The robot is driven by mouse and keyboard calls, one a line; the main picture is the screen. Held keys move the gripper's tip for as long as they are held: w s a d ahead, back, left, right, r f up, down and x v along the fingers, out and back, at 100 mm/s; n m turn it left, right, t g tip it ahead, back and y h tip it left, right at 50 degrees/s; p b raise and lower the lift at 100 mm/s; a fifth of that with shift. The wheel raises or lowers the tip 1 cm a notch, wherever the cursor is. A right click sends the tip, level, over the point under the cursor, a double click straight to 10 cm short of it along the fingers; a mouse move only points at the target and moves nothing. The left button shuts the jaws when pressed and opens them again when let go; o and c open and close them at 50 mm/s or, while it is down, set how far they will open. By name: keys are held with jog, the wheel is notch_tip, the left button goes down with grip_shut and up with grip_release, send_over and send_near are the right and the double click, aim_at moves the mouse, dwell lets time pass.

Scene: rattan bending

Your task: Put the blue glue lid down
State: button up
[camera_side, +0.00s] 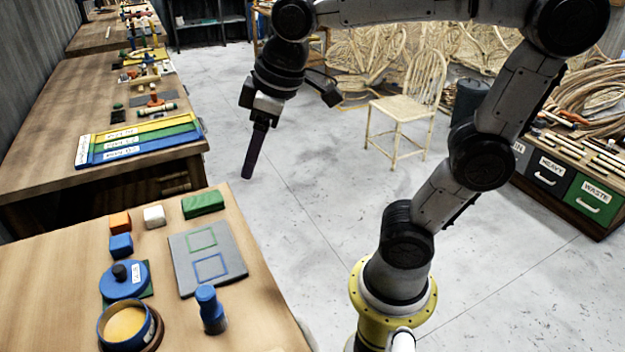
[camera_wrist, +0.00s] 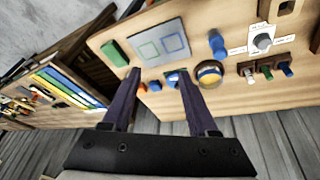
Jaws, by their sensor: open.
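The blue glue lid (camera_side: 121,282), round with a black knob and a white label, lies on a green square pad (camera_side: 148,293) on the near bench. In the wrist view the lid (camera_wrist: 172,77) is partly hidden by the right finger. The blue glue pot (camera_side: 103,331) stands open beside it, with amber glue showing; it also shows in the wrist view (camera_wrist: 210,82). My gripper (camera_side: 248,176) hangs high to the right of the bench, over the floor, well apart from the lid. In the wrist view its dark fingers (camera_wrist: 158,74) are spread with nothing between them.
A grey mat (camera_side: 180,268) with green and blue outlined squares lies right of the lid. A blue bottle (camera_side: 211,311) stands near the bench edge. Orange (camera_side: 120,222), white (camera_side: 154,216), blue (camera_side: 121,245) and green (camera_side: 203,204) blocks sit behind. A chair (camera_side: 405,110) stands on the floor.

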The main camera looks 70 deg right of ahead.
jog(key=s+d+f+m+t, duration=0.1)
jog(key=s+d+f+m, duration=0.1)
jog(key=s+f, duration=0.3)
jog(key=shift+s+m, duration=0.6)
jog(key=shift+s, duration=1.6)
